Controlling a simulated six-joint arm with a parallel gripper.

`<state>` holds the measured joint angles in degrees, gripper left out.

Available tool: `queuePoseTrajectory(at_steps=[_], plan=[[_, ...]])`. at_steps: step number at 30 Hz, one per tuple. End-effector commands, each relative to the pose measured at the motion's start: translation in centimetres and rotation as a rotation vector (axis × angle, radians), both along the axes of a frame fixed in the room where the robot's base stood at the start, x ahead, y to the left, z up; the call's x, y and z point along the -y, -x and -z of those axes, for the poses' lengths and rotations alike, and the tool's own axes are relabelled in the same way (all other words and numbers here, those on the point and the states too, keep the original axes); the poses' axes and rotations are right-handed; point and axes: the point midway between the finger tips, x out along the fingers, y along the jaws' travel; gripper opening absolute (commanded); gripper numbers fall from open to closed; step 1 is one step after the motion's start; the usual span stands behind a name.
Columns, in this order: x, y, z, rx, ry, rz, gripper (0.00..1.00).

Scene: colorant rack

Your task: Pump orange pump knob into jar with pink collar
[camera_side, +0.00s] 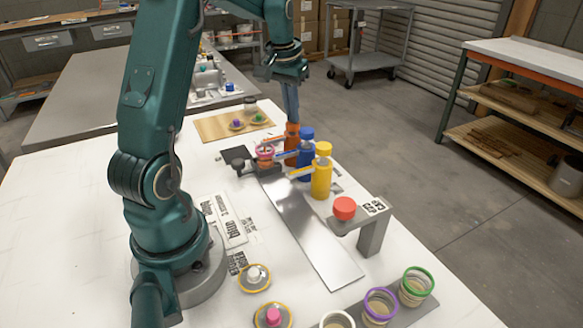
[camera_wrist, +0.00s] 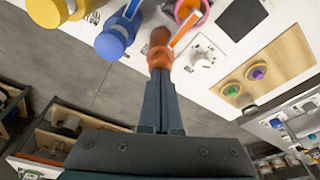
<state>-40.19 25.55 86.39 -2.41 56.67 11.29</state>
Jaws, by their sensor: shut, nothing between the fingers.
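The orange pump (camera_side: 291,155) stands at the far end of the row of pumps, with its orange nozzle reaching over the jar with the pink collar (camera_side: 265,152). In the wrist view the orange pump (camera_wrist: 160,52) is right at my fingertips, and the pink-collared jar (camera_wrist: 190,11) lies under its nozzle's end. My gripper (camera_side: 292,121) is shut and empty, pointing down onto the orange knob. The fingertips appear to touch its top. My gripper (camera_wrist: 161,78) hides part of the knob in the wrist view.
The blue pump (camera_side: 306,160) and yellow pump (camera_side: 321,178) stand close beside the orange one. A metal strip (camera_side: 310,235) runs toward the front. A red button (camera_side: 344,208) sits on a raised stand. Jars with white, purple and green collars (camera_side: 417,285) stand at the front right.

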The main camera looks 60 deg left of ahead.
Motion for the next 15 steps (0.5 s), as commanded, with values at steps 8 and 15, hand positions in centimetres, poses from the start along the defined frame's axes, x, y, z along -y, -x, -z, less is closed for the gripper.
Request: queuePoseTrajectory(at_steps=[8, 15], plan=[[0.1, 0.1, 0.2, -0.004, 0.003, 0.0, 0.0], [0.0, 0.0, -0.8, -0.002, 0.001, 0.0, 0.0]])
